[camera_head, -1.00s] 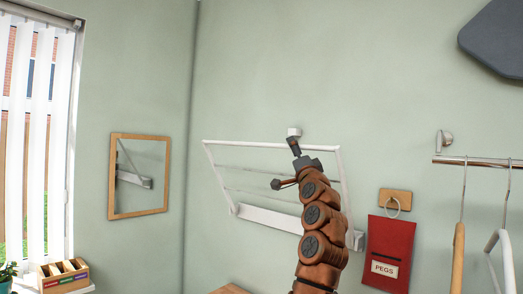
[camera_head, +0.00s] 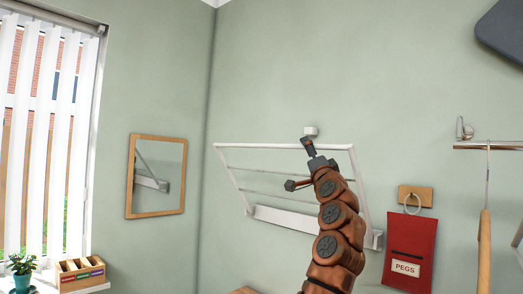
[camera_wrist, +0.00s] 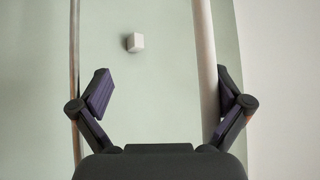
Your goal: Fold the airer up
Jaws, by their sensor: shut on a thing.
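The airer is a white wall rack, tilted out from the wall. Its white top bar (camera_head: 262,146) is up high and its white wall rail (camera_head: 290,219) is below, with thin rods between. My gripper (camera_head: 307,146) is at the top bar, toward its right end, shut on the airer. In the wrist view, a white bar (camera_wrist: 205,70) runs along the inner side of the right finger of my gripper (camera_wrist: 165,90). The left finger stands well apart from it, beside a thin rod. A small white wall block (camera_head: 311,131) is just above the bar; it also shows in the wrist view (camera_wrist: 134,42).
A wood-framed mirror (camera_head: 156,177) hangs left of the airer. A red peg bag (camera_head: 410,250) hangs on a ring at the right, close to the rail's end. A clothes rail (camera_head: 490,146) with hangers is farther right. The wall above the airer is mostly bare.

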